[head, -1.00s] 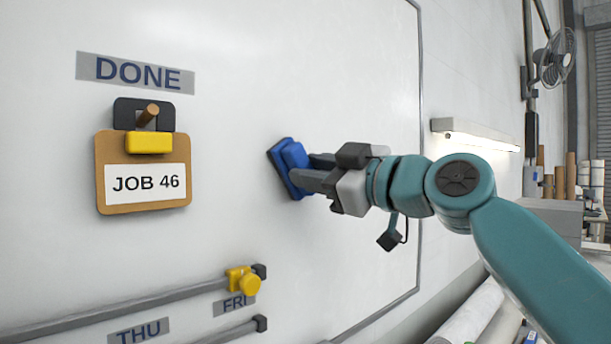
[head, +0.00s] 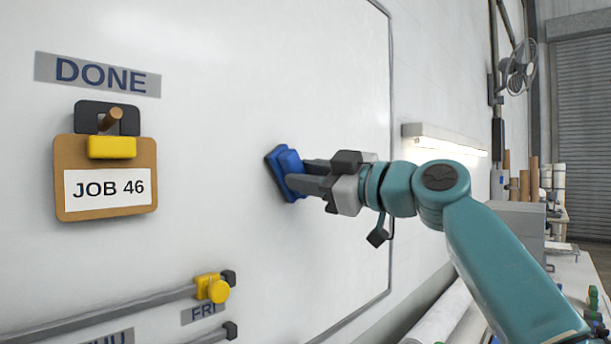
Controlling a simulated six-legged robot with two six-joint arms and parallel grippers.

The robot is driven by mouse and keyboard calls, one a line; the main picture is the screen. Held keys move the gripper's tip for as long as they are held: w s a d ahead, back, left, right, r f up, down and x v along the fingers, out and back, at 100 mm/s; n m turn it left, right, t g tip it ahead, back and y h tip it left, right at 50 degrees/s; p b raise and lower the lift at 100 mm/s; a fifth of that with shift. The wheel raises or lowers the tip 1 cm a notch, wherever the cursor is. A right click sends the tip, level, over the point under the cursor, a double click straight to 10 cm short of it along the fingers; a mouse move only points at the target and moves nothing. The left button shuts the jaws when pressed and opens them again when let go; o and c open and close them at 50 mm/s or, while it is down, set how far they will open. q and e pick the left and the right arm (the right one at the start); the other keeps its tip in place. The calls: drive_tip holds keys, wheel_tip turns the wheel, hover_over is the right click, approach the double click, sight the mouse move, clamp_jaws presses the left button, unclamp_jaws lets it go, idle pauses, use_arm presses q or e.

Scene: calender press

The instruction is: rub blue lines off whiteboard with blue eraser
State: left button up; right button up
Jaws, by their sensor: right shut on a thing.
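The whiteboard (head: 230,60) fills the left and middle of the head view. My right gripper (head: 303,178) is shut on the blue eraser (head: 287,172). The eraser's dark pad faces the board and appears to be against it, right of the hanging job tag; exact contact is hard to tell. No blue lines show on the visible part of the board; the patch behind the eraser is hidden. My left gripper is not in view.
A "JOB 46" tag (head: 104,205) hangs on a peg under the "DONE" label (head: 98,74). Rails with a yellow knob (head: 214,289) stick out at lower left. A lit lamp (head: 445,139) is on the wall at right, above a bench with rolls. The board around the eraser is clear.

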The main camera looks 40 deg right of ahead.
drive_tip(key=shift+s, duration=0.1)
drive_tip(key=s+b, duration=0.1)
drive_tip(key=s, duration=0.2)
drive_tip(key=s+b, duration=0.1)
drive_tip(key=s, duration=0.2)
drive_tip(key=shift+d, duration=0.2)
drive_tip(key=s+b, duration=0.1)
drive_tip(key=s, duration=0.2)
drive_tip(key=shift+d, duration=0.15)
